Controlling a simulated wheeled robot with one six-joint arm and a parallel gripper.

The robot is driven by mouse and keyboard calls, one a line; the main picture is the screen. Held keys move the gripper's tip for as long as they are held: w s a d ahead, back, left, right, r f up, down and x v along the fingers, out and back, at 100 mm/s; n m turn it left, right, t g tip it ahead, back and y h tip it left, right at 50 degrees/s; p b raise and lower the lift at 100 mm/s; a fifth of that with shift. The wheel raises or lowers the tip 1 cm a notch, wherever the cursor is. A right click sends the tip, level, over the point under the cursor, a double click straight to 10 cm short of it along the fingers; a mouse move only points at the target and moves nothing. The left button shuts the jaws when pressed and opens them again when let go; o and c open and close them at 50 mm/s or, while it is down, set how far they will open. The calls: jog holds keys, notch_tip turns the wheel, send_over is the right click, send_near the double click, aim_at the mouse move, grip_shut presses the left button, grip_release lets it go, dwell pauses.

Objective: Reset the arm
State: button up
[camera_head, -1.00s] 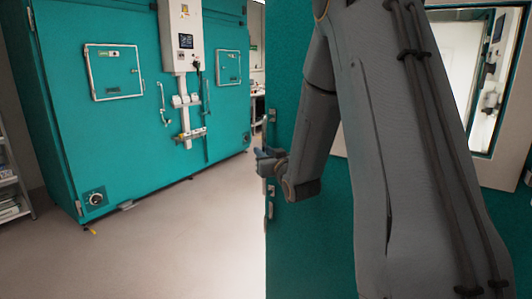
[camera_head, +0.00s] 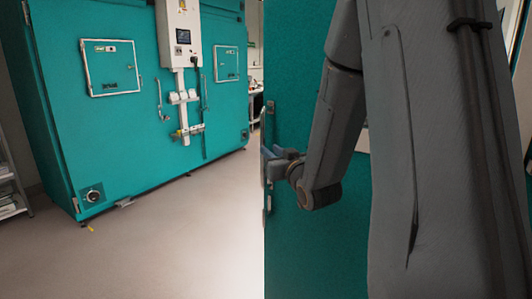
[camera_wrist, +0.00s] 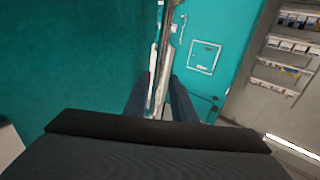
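My gripper (camera_head: 270,160) is at the left end of my arm in the head view, beside the edge of a teal door or panel (camera_head: 300,75). In the wrist view my gripper (camera_wrist: 160,82) shows two dark fingers with a gap between them. A pale metallic strip, possibly the door's edge or handle, shows in line with that gap. I cannot tell whether the fingers touch it. No object is visibly held. My arm covers much of the right half of the head view.
A large teal chamber (camera_head: 125,135) with closed hatches and a control box (camera_head: 181,35) stands at the left. Shelves with small items (camera_wrist: 285,50) show in the wrist view. The grey floor (camera_head: 170,240) between the chamber and my arm is clear.

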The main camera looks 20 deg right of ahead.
jog(key=s+a+f+g, duration=0.3)
jog(key=s+f+g, duration=0.2)
jog(key=f, duration=0.3)
jog(key=s+a+f+g, duration=0.3)
jog(key=s+f+g, duration=0.2)
jog(key=f, duration=0.2)
jog(key=s+a+f+g, duration=0.2)
jog(key=s+a+g, duration=0.1)
jog(key=s, duration=0.6)
jog(key=s+a+f+g, duration=0.2)
jog(key=s+g, duration=0.2)
jog(key=s, duration=0.5)
jog(key=shift+a, duration=0.4)
